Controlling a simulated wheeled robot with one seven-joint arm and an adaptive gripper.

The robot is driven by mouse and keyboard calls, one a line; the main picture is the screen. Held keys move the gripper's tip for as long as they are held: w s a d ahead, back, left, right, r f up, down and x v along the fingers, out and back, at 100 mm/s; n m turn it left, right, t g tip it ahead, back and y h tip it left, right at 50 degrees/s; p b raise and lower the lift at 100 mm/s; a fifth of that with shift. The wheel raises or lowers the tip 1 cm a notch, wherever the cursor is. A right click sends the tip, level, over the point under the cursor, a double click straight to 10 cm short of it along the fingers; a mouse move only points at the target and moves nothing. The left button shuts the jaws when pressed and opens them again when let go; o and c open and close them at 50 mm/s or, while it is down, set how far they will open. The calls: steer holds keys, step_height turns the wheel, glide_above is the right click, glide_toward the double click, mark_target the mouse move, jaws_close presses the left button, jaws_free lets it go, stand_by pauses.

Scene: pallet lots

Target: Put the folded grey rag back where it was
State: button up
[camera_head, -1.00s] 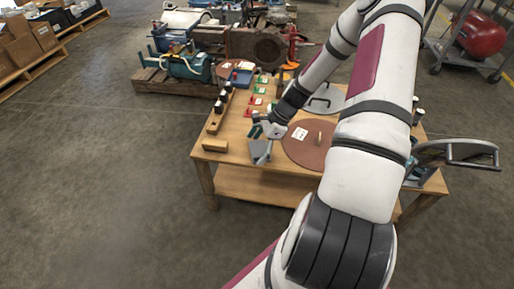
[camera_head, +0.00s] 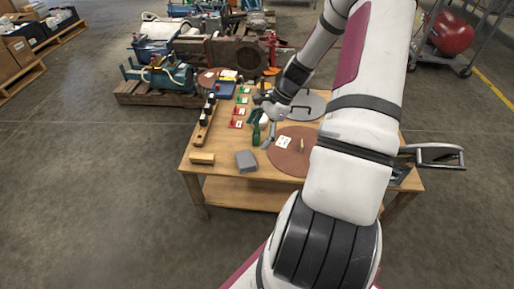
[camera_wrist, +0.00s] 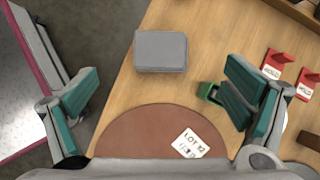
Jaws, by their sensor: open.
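The folded grey rag (camera_head: 246,160) lies flat on the wooden table near its front edge, left of the brown round mat (camera_head: 290,163). In the wrist view the rag (camera_wrist: 161,50) is in full view near the table's edge, with nothing touching it. My gripper (camera_head: 263,128) is above the table, beyond the rag. Its two teal-padded fingers (camera_wrist: 162,86) are spread wide in the wrist view with nothing held between them.
A wooden block (camera_head: 202,158) lies left of the rag. A white "LOT 12" card (camera_wrist: 190,144) lies on the brown mat. A small green object (camera_wrist: 207,91) is close to the right finger. Red "HOLD" markers (camera_wrist: 277,64) stand farther right. Bare tabletop surrounds the rag.

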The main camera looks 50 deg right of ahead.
steer(key=s+a+r+n+g+h, duration=0.25)
steer(key=a+r+n, duration=0.35)
steer(key=a+r, duration=0.35)
steer(key=s+a+r+n+g+h, duration=0.1)
steer(key=s+a+r+n, duration=0.3)
steer(key=a+r+n, duration=0.5)
steer(key=s+a+r+n, duration=0.4)
steer(key=s, duration=0.6)
steer(key=s+a+r+n+h, duration=0.1)
steer(key=s+a+r+n, duration=0.3)
steer(key=s, duration=0.5)
steer(key=shift+s+r+t, duration=0.4)
steer(key=shift+r+t, duration=0.05)
steer(key=shift+r, duration=0.2)
steer(key=shift+a+h, duration=0.1)
steer(key=shift+h, duration=0.15)
step_height(320, 180, up, 31)
steer(key=t+p, duration=0.4)
steer(key=p, duration=2.5)
steer(key=shift+d+n, duration=0.3)
